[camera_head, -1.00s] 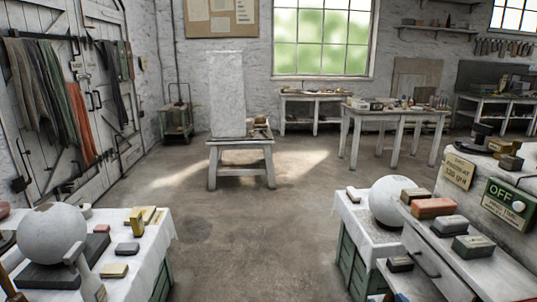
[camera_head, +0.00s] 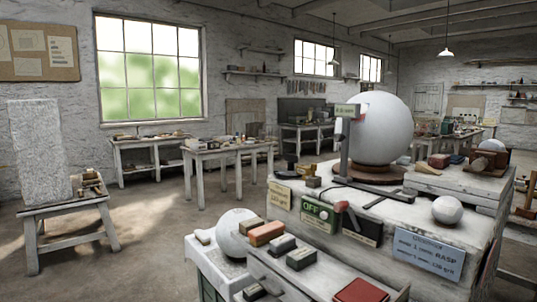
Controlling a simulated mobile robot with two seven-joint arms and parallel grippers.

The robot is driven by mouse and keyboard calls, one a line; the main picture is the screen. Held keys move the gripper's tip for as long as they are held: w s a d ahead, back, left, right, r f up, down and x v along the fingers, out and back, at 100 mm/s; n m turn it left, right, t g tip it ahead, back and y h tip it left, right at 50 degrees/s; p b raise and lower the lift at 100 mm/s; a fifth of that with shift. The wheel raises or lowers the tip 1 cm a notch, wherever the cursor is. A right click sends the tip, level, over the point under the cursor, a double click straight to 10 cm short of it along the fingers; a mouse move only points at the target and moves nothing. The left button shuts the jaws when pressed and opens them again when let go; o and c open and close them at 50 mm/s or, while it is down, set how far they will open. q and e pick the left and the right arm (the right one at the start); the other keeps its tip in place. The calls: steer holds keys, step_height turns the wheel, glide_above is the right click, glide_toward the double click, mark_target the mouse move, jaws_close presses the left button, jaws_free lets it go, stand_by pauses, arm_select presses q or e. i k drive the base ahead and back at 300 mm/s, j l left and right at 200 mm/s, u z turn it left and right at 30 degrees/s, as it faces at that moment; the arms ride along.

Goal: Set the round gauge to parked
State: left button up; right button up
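What may be the gauge is a dark upright post (camera_head: 344,150) with a pivoted top, standing beside a big white plaster sphere (camera_head: 383,128) on the right-hand bench. A small green label (camera_head: 347,110) sits at its top, with a red spot near it; its wording is too small to read. The sphere rests on a round brown base (camera_head: 374,172). In front is a green box marked OFF (camera_head: 318,212), with a red-tipped part (camera_head: 341,206) beside it. I cannot tell whether any part reads parked. Neither of my grippers is in view.
A blue-grey notice (camera_head: 428,254) hangs on the bench front. A small sphere (camera_head: 447,209) sits on the bench top. A lower shelf holds several blocks (camera_head: 267,233) and a red one (camera_head: 361,291). A stone slab (camera_head: 40,150) stands on a stool at left. Floor (camera_head: 165,225) between is clear.

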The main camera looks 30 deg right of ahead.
mark_target(347, 112)
steer(key=z, duration=1.45)
